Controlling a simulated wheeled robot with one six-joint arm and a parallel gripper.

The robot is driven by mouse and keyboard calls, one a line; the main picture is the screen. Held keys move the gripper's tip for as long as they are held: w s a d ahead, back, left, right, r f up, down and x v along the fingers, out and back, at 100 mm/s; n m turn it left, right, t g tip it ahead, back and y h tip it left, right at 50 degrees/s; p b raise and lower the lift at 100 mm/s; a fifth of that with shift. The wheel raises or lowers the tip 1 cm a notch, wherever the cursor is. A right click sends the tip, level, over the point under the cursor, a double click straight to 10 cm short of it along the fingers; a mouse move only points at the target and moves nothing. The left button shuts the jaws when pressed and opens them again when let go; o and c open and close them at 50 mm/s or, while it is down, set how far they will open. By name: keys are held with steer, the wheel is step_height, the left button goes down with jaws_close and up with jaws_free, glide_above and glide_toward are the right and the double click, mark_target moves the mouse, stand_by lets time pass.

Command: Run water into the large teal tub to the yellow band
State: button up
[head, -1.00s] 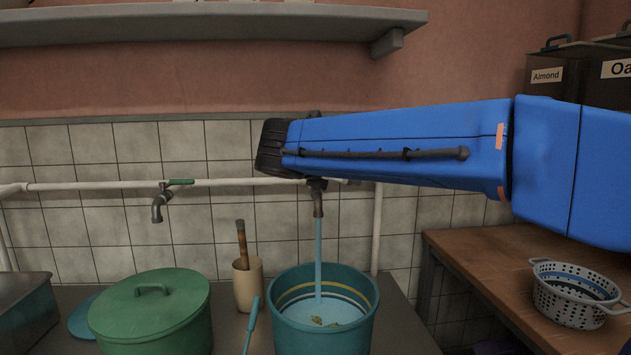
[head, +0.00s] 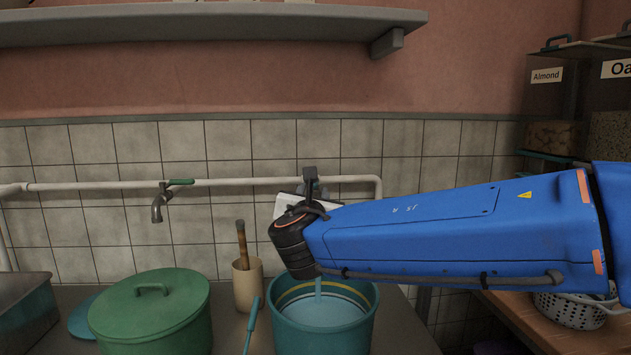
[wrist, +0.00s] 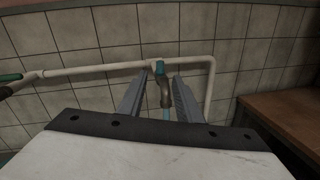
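The teal tub (head: 325,338) stands on the counter below the right-hand tap (wrist: 166,92). A thin stream of water (head: 318,287) runs into it. A yellow band (head: 345,289) circles its inner wall, and the visible light-blue water surface (head: 318,313) lies below that band. My arm hides part of the tub's inside. My gripper (head: 309,180) is raised at the tap, in front of the tiled wall. Contact cannot be made out.
A green lidded pot (head: 150,315), a beige cup (head: 247,283) with a wooden-handled tool and a teal-handled utensil (head: 251,325) stand left of the tub. Another tap (head: 160,205) is on the pipe at left. A white colander (head: 570,310) sits on the wooden table at right.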

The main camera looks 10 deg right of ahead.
steer(key=x, duration=1.3)
steer(key=shift+s, duration=0.1)
jaws_close()
